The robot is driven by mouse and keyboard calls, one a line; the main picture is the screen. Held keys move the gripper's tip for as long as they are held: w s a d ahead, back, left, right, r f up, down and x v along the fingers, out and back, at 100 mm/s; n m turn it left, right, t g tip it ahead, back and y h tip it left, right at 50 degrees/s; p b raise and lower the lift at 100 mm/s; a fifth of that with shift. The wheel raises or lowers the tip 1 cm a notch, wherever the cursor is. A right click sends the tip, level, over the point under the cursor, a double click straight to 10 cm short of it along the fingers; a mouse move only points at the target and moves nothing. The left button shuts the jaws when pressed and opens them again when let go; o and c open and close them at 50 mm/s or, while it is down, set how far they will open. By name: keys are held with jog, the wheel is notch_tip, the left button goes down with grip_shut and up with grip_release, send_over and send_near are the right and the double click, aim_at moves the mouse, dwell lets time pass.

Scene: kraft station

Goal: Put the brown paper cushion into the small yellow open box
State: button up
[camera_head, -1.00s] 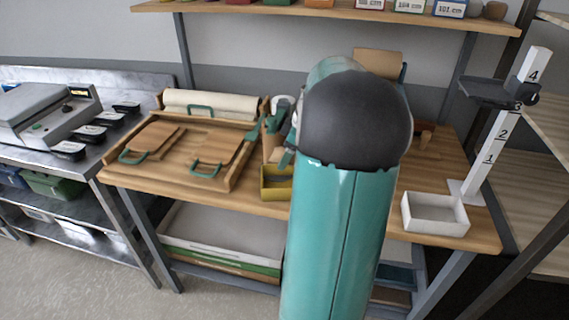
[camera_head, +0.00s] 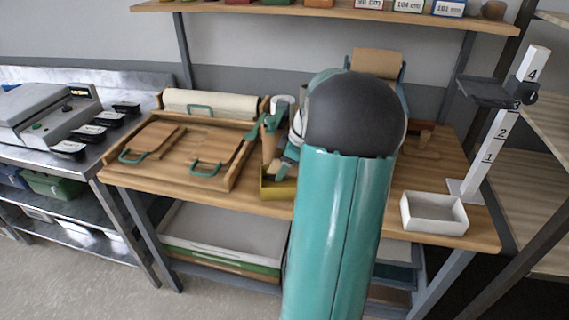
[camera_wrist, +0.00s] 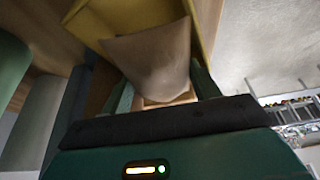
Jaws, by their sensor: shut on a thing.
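The brown paper cushion (camera_wrist: 152,58) is between the green fingers of my gripper (camera_wrist: 162,82) in the wrist view, and the gripper is shut on it. The small yellow open box (camera_wrist: 112,14) lies just beyond the cushion there; its walls show behind and beside it. In the head view the yellow box (camera_head: 280,190) stands at the table's front edge, left of my arm, partly hidden. My gripper (camera_head: 283,168) is over or at the box there. I cannot tell whether the cushion is inside the walls; in the head view it is not clearly visible.
A wooden tray (camera_head: 150,184) with boards having green handles is left of the box. A white open box (camera_head: 433,213) and a numbered post (camera_head: 496,140) stand at the right. My arm hides the table's middle. A shelf (camera_head: 335,14) runs above the back.

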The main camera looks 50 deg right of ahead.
jog(key=o, duration=1)
jog(key=shift+w, duration=0.1)
jog(key=shift+w+a, duration=0.1)
jog(key=shift+w, duration=0.1)
jog(key=v, duration=1.3)
